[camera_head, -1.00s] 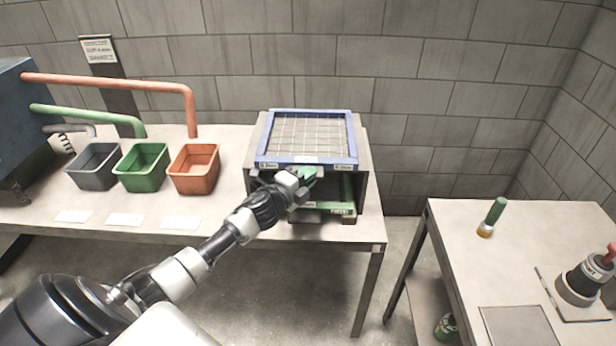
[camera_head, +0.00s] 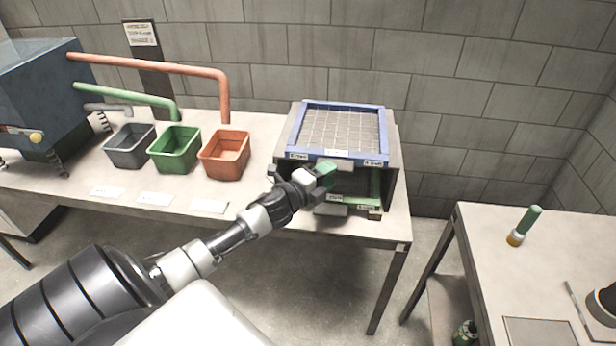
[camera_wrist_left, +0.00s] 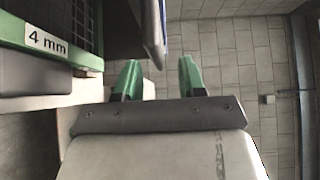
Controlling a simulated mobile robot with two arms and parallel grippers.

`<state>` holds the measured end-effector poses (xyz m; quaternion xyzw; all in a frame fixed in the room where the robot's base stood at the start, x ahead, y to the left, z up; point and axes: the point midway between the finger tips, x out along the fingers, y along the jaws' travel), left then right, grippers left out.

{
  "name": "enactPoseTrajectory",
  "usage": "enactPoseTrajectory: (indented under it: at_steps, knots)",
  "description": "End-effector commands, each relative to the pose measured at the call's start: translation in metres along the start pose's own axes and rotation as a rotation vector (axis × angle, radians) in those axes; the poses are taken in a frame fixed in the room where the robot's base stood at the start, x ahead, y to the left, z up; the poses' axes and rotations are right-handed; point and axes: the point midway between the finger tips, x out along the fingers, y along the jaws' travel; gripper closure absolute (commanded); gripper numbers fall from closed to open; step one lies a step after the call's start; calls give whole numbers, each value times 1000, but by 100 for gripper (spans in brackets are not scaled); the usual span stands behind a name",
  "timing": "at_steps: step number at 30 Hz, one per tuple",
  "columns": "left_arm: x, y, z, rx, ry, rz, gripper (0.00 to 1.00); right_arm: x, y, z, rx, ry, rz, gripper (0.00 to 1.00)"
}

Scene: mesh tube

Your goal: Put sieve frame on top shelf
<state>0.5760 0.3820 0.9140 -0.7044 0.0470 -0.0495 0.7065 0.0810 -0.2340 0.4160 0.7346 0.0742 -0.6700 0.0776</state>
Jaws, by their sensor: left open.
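A blue sieve frame (camera_head: 343,130) with a wire mesh lies flat on top of the grey shelf box (camera_head: 395,150). A green sieve frame (camera_head: 375,188) is inside the box, below the blue one. In the left wrist view the green frame (camera_wrist_left: 70,57) bears a "4 mm" label. My left gripper (camera_head: 327,173) is in front of the box, just below the blue frame's front edge. It hides part of the box's opening. In the left wrist view its green-tipped fingers (camera_wrist_left: 158,78) are apart, with nothing between them. My right gripper is not in view.
Grey (camera_head: 130,146), green (camera_head: 175,149) and orange (camera_head: 226,154) bins stand left of the box on the same table, under coloured pipes. A second table (camera_head: 480,235) stands at right across a gap, with a green-handled tool (camera_head: 524,226) on it.

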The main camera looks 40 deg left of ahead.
Motion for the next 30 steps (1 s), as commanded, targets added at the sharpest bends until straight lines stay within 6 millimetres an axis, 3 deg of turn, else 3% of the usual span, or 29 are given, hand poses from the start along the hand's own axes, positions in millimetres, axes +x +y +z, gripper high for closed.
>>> enactPoseTrajectory:
  at_steps: [6,12,24,27,29,30]
  knots:
    - [-45,3,0,-1,0,3,60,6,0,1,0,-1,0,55]
    - [-72,2,0,-2,0,2,60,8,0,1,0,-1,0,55]
    - [-82,2,0,-6,-4,4,60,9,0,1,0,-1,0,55]
    - [-85,28,6,-63,-39,48,60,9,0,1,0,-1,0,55]
    - [-91,61,13,-138,-85,105,60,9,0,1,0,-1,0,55]
    - [-98,91,16,-203,-125,155,60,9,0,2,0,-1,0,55]
